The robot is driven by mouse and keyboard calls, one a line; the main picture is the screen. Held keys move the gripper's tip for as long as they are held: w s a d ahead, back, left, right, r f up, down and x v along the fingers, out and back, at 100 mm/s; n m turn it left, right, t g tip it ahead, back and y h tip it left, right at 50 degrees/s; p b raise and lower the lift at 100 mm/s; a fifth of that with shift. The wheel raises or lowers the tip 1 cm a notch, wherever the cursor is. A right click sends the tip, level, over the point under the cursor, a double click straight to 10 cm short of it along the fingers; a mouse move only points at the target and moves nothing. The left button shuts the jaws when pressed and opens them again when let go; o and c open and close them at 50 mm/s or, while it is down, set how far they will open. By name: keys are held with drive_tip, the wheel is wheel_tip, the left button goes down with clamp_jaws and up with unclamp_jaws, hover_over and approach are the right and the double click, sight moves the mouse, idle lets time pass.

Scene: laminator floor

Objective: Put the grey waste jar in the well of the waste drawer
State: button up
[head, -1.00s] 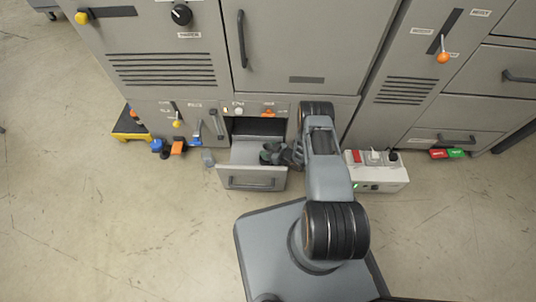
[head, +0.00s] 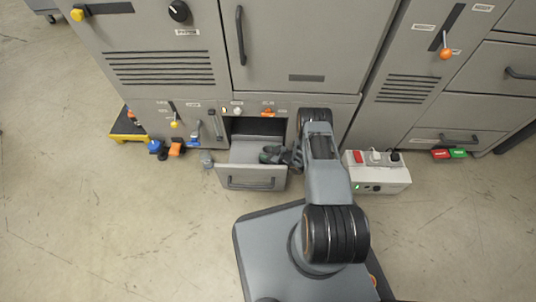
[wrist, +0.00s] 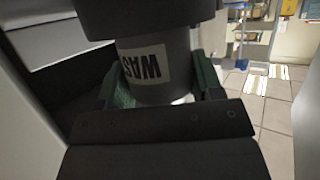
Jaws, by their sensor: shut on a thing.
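My gripper (wrist: 160,88) is shut on the grey waste jar (wrist: 178,50), with one greenish finger on each side. The jar is dark grey with a white label whose letters start "WAS" and look upside down in the wrist view. In the head view my gripper (head: 275,155) and the jar are over the open waste drawer (head: 252,178), on its right side. The jar is small and dark there and partly covered by my gripper. The well is not clearly visible, and I cannot tell whether the jar touches the drawer.
The drawer sticks out low from the grey machine (head: 165,38). A white power box (head: 375,175) stands on the floor to the right of my arm. A small grey thing (head: 207,159) and blue and orange things (head: 174,149) lie left of the drawer. The floor in front is clear.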

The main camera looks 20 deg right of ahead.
drive_tip(key=o, duration=1)
drive_tip(key=shift+s+a+f, duration=0.35)
drive_tip(key=shift+s+f, duration=0.15)
drive_tip(key=shift+f, duration=0.25)
drive_tip(key=shift+r, duration=0.25)
drive_tip(key=shift+w+r+p+v, duration=0.2)
drive_tip(key=shift+p+v, duration=0.75)
drive_tip(key=shift+v, duration=1.1)
drive_tip(key=shift+w+r+p+v, duration=0.15)
drive_tip(key=shift+p+v, duration=0.8)
drive_tip(key=shift+v, duration=1.1)
drive_tip(key=shift+w+r+p+v, duration=0.1)
drive_tip(key=shift+r+p+v, duration=0.15)
drive_tip(key=shift+p+v, duration=1.25)
drive_tip(key=shift+s+d+r+b, duration=0.2)
drive_tip(key=shift+s+d+b, duration=0.25)
drive_tip(key=shift+b, duration=0.1)
